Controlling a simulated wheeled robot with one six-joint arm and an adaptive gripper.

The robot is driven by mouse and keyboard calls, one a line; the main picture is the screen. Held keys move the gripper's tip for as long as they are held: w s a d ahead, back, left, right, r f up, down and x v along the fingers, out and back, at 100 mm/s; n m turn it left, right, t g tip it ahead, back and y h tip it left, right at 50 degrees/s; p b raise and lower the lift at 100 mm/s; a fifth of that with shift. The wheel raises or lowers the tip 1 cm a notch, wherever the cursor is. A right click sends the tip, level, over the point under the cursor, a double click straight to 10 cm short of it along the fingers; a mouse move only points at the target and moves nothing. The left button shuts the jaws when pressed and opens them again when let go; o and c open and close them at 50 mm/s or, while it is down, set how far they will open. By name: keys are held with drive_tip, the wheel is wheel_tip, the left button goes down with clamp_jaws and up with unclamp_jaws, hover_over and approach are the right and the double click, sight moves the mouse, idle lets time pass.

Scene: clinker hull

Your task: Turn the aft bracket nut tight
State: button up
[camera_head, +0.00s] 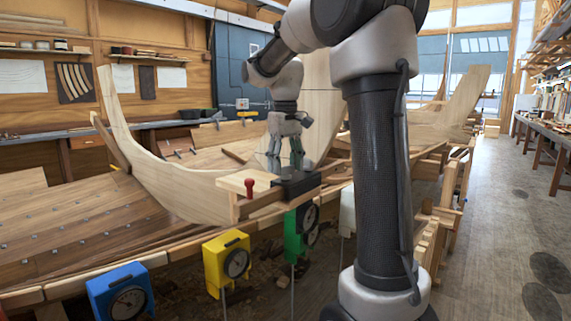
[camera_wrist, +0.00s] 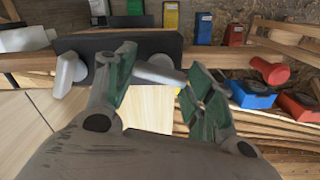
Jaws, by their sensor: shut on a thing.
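A black bracket block (camera_wrist: 135,43) lies on the wood, and it also shows in the head view (camera_head: 298,188) at the end of a pale wooden bar. Two grey winged nuts stand on it: one at the left (camera_wrist: 67,73), one (camera_wrist: 160,72) between my fingers. I cannot tell from the frames which one is the aft nut. My gripper (camera_wrist: 160,88) points down over the block with its green-padded fingers on either side of the second nut, shut on it. In the head view my gripper (camera_head: 285,160) is small, and the nuts are hidden behind it.
Blue (camera_head: 120,295), yellow (camera_head: 226,262) and green (camera_head: 300,232) dial boxes line the hull's edge. The curved plank (camera_head: 165,175) rises at the left. A clear floor (camera_head: 495,220) lies at the right.

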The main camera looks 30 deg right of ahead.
drive_tip(key=shift+m, duration=1.3)
drive_tip(key=o, duration=1)
wheel_tip(320, 180, up, 12)
